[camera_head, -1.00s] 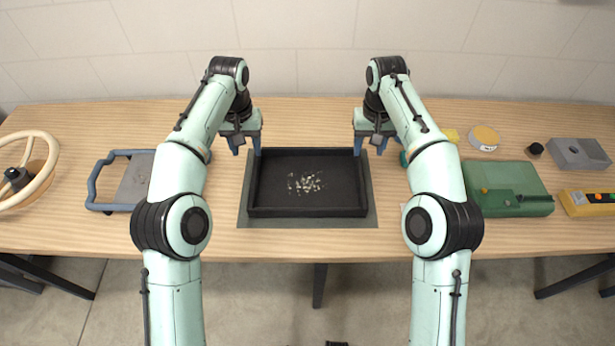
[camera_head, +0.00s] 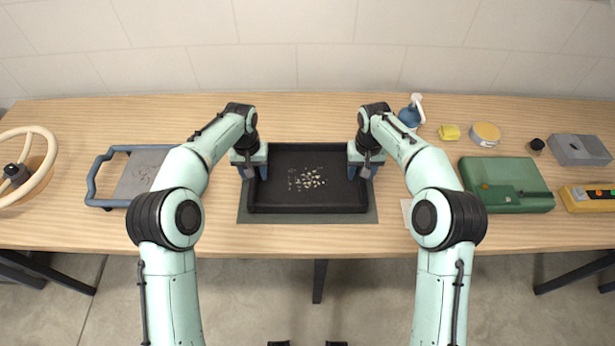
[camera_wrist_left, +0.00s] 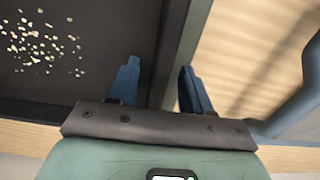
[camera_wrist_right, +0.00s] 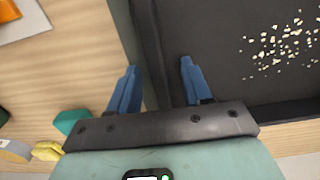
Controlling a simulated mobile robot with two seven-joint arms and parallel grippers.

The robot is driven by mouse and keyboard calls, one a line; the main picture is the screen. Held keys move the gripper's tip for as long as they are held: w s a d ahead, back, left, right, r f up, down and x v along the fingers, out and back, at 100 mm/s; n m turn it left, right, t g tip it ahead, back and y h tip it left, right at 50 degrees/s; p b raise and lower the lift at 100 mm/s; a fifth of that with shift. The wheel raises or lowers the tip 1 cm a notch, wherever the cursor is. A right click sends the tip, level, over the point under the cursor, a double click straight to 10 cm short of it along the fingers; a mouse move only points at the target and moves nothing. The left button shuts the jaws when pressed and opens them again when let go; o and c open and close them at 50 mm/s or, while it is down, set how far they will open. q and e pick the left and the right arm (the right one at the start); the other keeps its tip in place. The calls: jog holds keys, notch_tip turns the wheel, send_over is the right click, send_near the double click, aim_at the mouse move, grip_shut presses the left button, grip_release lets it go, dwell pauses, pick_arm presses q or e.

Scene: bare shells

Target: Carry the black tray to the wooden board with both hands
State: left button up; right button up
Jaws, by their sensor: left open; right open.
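The black tray (camera_head: 308,208) lies flat in the middle of the table, with many small pale bits on its floor. My left gripper (camera_head: 252,173) is open at the tray's left wall. In the left wrist view its fingers (camera_wrist_left: 157,85) are on either side of that wall. My right gripper (camera_head: 363,173) is open at the tray's right wall. In the right wrist view its fingers (camera_wrist_right: 158,80) are likewise on either side of the wall. Neither gripper is closed on the tray. I cannot pick out a wooden board separate from the wooden table.
A grey mat (camera_head: 308,219) lies under the tray. A blue-handled frame (camera_head: 92,181) and a cream wheel (camera_head: 49,157) are at left. A green case (camera_head: 505,185), a yellow block (camera_head: 450,132), a tape roll (camera_head: 486,133) and a grey box (camera_head: 580,150) are at right.

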pick_arm(q)
jog(key=shift+f, duration=0.3)
pick_arm(e)
jog(key=shift+f, duration=0.3)
pick_arm(q)
grip_shut()
pick_arm(e)
grip_shut()
pick_arm(q)
jog(key=shift+r, duration=0.15)
pick_arm(e)
jog(key=shift+r, duration=0.15)
dwell(0.5)
